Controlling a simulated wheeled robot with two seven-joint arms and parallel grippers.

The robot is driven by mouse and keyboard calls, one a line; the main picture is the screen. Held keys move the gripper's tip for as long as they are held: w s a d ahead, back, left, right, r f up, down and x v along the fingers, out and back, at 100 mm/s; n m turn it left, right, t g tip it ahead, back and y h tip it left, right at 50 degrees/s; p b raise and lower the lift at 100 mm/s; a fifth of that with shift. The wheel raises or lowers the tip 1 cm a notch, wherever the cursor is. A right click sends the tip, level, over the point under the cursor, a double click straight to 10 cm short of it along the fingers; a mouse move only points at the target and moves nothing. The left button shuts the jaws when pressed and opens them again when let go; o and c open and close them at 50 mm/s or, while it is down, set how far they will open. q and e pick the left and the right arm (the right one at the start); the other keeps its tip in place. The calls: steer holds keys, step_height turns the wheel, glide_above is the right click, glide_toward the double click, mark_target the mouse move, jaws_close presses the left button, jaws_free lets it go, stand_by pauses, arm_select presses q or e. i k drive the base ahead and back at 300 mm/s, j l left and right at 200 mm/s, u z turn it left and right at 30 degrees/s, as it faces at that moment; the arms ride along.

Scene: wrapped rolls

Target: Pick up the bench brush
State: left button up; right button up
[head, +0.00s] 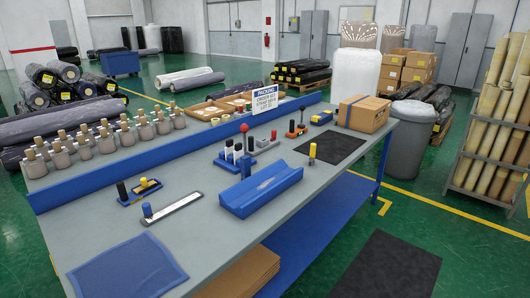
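No item on the grey workbench (205,225) is plainly a bench brush at this size. A long flat pale piece with dark edges (174,206) lies near the front left of the bench, with a short upright knob (147,210) at its left end. Behind it, a small blue holder (140,193) carries a black upright handle (122,191) and a yellow-topped part. I cannot tell whether either is the brush. Neither of my grippers is in view.
A blue cloth (127,268) lies at the front left. A blue trough (260,190), a holder with several upright pieces (235,156), a black mat (332,148) and a cardboard box (364,113) occupy the right. A blue ledge (120,173) separates several small rolls behind.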

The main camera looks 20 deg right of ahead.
mark_target(311, 160)
steer(key=i+l+u, duration=0.15)
steer(key=l+u, duration=0.15)
steer(key=i+l+u, duration=0.15)
steer(key=l+u, duration=0.15)
steer(key=i+l+u, duration=0.1)
steer(key=l+u, duration=0.2)
steer(key=l, duration=0.15)
steer(key=l+u, duration=0.6)
steer(key=l, duration=3)
